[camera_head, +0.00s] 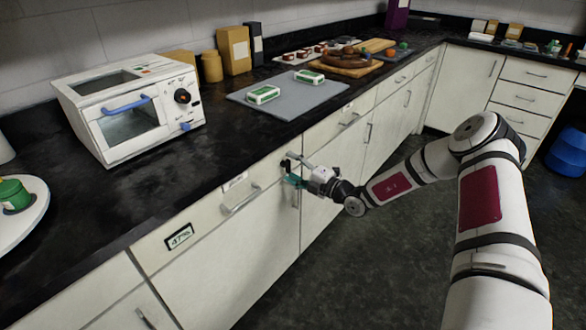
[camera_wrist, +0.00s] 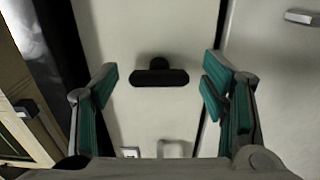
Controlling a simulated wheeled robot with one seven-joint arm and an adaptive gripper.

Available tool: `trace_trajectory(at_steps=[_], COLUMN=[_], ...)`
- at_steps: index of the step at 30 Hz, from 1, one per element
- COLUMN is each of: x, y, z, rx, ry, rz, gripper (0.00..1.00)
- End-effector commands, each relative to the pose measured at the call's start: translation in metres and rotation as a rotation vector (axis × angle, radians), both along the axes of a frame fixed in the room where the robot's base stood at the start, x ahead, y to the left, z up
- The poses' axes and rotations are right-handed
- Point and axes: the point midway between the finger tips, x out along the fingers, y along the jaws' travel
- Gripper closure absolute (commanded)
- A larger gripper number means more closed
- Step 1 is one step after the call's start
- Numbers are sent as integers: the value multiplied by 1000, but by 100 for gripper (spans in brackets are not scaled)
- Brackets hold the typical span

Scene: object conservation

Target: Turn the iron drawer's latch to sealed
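A black latch (camera_wrist: 160,77) with a short bar sits on a cream drawer front (camera_wrist: 120,30). In the wrist view the bar lies across the picture, at a right angle to the counter edge. The latch also shows in the head view (camera_head: 285,163), near the drawer's right end. My gripper (camera_head: 292,178) is at the drawer front beside it. In the wrist view my gripper (camera_wrist: 160,90) is open, with teal pads either side of the latch and clear gaps. A drawer handle (camera_head: 240,198) and a small label (camera_head: 235,181) are left of it; the label is unreadable.
A display reading 47% (camera_head: 179,236) is on the same drawer front. On the dark counter (camera_head: 140,190) stand a white toaster oven (camera_head: 135,105) and a grey mat (camera_head: 290,95) with two green-white packs. Another drawer handle (camera_head: 349,119) is to the right. The floor (camera_head: 360,260) beside the cabinets is clear.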

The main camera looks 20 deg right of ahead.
Motion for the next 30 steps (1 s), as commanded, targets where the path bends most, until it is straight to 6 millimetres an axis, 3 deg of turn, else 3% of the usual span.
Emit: trace_trajectory(at_steps=[8, 21, 30], x=[-8, -75, -97], y=[-6, -55, -70], z=[0, 0, 0], rx=[-1, 1, 1], ry=[-1, 1, -1], rz=[0, -2, 0], gripper=[33, 33, 33])
